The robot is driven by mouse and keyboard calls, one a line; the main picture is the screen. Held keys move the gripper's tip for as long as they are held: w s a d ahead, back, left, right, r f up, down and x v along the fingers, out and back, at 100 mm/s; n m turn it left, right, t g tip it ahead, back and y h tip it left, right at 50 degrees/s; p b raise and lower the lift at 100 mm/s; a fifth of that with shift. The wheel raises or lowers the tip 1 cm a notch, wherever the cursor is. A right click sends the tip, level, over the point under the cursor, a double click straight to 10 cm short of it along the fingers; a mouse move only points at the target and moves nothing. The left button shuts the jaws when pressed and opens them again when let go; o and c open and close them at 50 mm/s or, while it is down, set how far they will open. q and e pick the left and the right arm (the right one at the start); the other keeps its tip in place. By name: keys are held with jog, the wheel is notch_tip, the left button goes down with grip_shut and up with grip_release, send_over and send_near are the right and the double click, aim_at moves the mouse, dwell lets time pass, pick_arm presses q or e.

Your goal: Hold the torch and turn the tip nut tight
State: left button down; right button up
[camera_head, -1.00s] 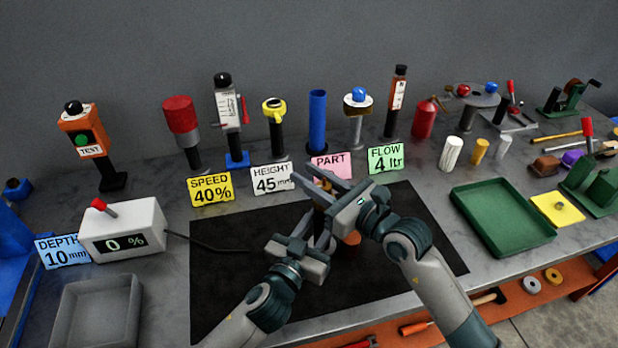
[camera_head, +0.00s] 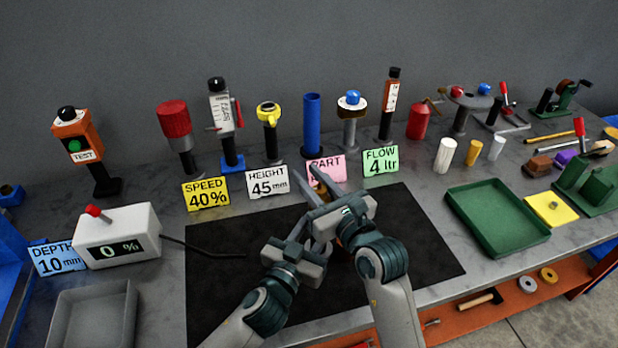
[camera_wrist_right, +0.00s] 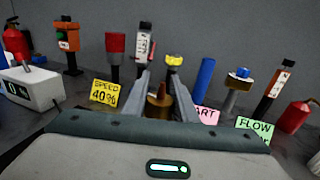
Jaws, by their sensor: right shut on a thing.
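My right gripper (camera_head: 316,184) is over the black mat, its fingers pointing to the back. In the right wrist view, a brass-coloured piece, seemingly the tip nut (camera_wrist_right: 158,101), sits between the fingers of the right gripper (camera_wrist_right: 161,92), which is shut on it. My left gripper (camera_head: 312,240) is just in front of and below the right one. Its fingertips and whatever lies between them are mostly hidden, so I cannot tell its opening. The torch body is largely hidden behind both grippers.
The black mat (camera_head: 225,290) is otherwise clear. A white control box (camera_head: 118,236) reading 0 % stands left, with a cable onto the mat. A grey tray (camera_head: 92,318) is front left, a green tray (camera_head: 497,218) right. Cards and upright tools, including a blue tube (camera_head: 312,125), line the back.

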jog(key=o, duration=1)
jog(key=shift+o, duration=0.2)
jog(key=shift+s+d, duration=0.1)
jog(key=v, duration=1.1)
jog(key=shift+s+d, duration=0.2)
jog(key=shift+s, duration=0.15)
